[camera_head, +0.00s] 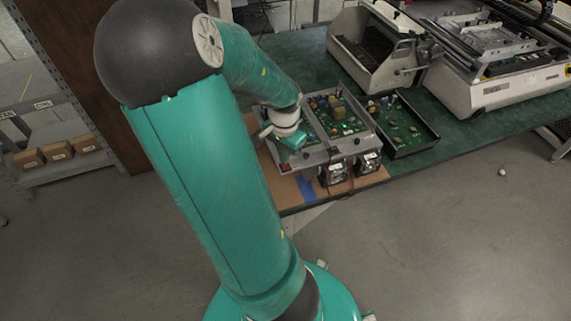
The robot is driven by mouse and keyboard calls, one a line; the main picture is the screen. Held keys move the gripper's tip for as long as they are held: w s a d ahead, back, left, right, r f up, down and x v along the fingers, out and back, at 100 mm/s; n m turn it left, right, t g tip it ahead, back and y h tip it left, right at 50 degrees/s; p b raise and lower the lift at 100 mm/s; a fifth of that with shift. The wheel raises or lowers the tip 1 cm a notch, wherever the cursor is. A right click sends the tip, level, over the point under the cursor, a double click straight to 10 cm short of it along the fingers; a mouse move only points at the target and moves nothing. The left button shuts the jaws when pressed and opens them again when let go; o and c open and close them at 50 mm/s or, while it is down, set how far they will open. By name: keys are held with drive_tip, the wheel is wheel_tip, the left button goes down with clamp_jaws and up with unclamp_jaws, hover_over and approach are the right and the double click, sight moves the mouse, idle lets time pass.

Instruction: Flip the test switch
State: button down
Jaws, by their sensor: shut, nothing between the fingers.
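My teal arm reaches over the bench to a grey-framed test fixture (335,153) that holds a green circuit board (341,114). My gripper (293,142) is at the left front part of the fixture, close above or touching its frame; I cannot tell which. The gripper is shut and small in view, and nothing shows between its fingers. I cannot make out the test switch; it may be hidden behind my gripper or wrist. A small red spot (285,167) shows on the fixture's front left corner.
A black tray with a circuit board (410,138) lies right of the fixture. Two fan-like units (369,163) sit at the fixture's front. Large grey machines (480,90) fill the right of the green bench (455,135). A shelf with boxes (58,151) stands left. The floor in front is mostly clear.

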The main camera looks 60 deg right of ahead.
drive_tip(key=shift+f, duration=0.35)
drive_tip(key=shift+r, duration=3.5)
